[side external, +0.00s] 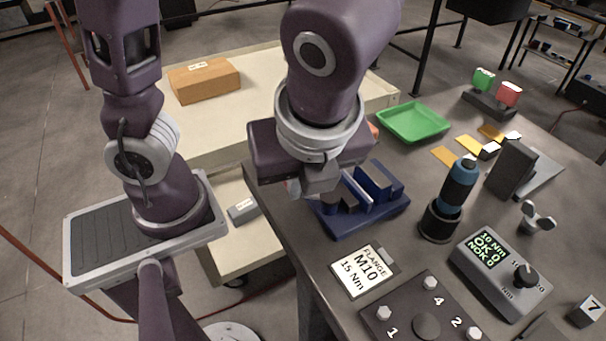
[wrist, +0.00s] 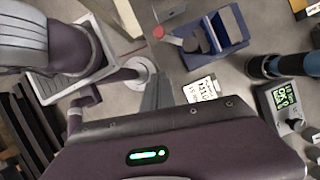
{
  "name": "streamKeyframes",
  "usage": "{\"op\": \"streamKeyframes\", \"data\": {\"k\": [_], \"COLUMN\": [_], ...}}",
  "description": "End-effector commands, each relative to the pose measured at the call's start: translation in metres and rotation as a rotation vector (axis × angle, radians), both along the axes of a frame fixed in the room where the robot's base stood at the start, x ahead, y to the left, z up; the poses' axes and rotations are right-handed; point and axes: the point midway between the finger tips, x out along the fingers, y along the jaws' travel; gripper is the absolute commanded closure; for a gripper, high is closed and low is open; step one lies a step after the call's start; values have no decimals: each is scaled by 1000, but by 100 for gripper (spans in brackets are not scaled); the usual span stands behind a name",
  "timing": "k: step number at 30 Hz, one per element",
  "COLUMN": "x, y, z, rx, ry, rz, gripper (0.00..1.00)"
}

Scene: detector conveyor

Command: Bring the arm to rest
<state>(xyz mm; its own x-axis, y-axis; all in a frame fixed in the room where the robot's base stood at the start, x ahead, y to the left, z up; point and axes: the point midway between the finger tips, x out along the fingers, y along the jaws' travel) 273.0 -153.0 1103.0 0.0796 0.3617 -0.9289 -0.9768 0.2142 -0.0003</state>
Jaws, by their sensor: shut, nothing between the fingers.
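My gripper (side external: 297,188) hangs beside the left edge of the dark work table, next to the blue holder (side external: 372,213). It is shut and empty. The wrist and hand block much of the view of the fingers in the side external view, so I cannot tell whether they touch the holder. In the wrist view the dark purple hand fills the bottom, with a green light on it. The blue holder also shows in the wrist view (wrist: 232,48), beyond the hand.
The table holds a flange card (side external: 364,271), a numbered plate (side external: 427,325), a torque controller (side external: 499,272), a blue-handled driver (side external: 458,185) and a green tray (side external: 414,121). A cream cart (side external: 262,75) with a cardboard box (side external: 205,80) stands behind. Open floor lies at the back left.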

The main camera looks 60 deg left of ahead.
Motion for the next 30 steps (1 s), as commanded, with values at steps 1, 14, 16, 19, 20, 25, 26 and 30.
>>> {"op": "streamKeyframes", "data": {"k": [1, 14, 16, 19, 20, 25, 26, 30], "x": [0, -11, -14, -17, -17, -17, -17, -17], "y": [-3, 85, 96, 105, 106, 107, 107, 107], "z": [7, 50, 53, 55, 56, 56, 56, 56], "rx": [-2, -476, -604, -730, -752, -777, -776, -774], "ry": [-3, -462, -540, -603, -613, -621, -621, -621], "rz": [-1, 1174, 1402, 1599, 1633, 1669, 1667, 1664], "gripper": [100, 100, 100, 100, 100, 100, 100, 100]}}
